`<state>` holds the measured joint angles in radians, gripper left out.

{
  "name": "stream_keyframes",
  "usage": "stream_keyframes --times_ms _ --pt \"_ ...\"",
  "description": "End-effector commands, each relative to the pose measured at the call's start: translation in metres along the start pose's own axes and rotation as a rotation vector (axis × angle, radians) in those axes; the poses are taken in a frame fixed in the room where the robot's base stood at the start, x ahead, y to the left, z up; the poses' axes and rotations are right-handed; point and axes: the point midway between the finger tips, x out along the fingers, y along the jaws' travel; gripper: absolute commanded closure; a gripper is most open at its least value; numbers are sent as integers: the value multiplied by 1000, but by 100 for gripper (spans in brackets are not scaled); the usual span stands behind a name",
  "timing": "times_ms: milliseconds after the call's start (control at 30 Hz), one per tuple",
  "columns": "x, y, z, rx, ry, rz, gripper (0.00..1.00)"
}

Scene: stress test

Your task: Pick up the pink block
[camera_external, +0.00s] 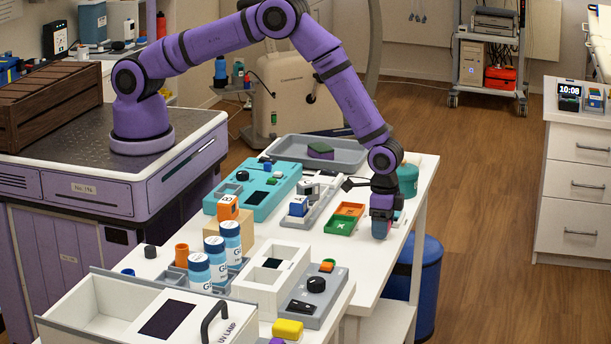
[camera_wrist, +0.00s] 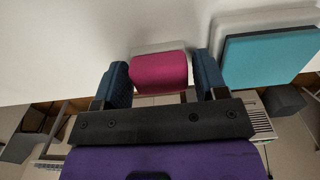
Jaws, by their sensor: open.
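The pink block (camera_wrist: 160,73) shows in the wrist view between the two blue fingers of my gripper (camera_wrist: 162,62). In the external view my gripper (camera_external: 381,228) points down at the right side of the white table. The pink block cannot be clearly made out there, as the gripper hides that spot.
Beside the gripper are an orange and green tray (camera_external: 344,220) and a teal container (camera_external: 407,180). A teal panel device (camera_external: 225,203), white-capped bottles (camera_external: 215,256) and a grey tray (camera_external: 345,150) crowd the table. The table's right edge is close.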

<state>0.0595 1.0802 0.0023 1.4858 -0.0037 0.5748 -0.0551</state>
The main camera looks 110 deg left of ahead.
Motion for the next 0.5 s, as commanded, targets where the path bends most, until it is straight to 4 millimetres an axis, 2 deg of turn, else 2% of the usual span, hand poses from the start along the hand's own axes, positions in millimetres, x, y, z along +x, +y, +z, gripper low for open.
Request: stream_keyframes --times_ms 33,200,500 --pt "0 0 0 0 0 0 34" --pt "0 0 0 0 -1 0 70" --pt "-1 0 0 0 0 0 70"
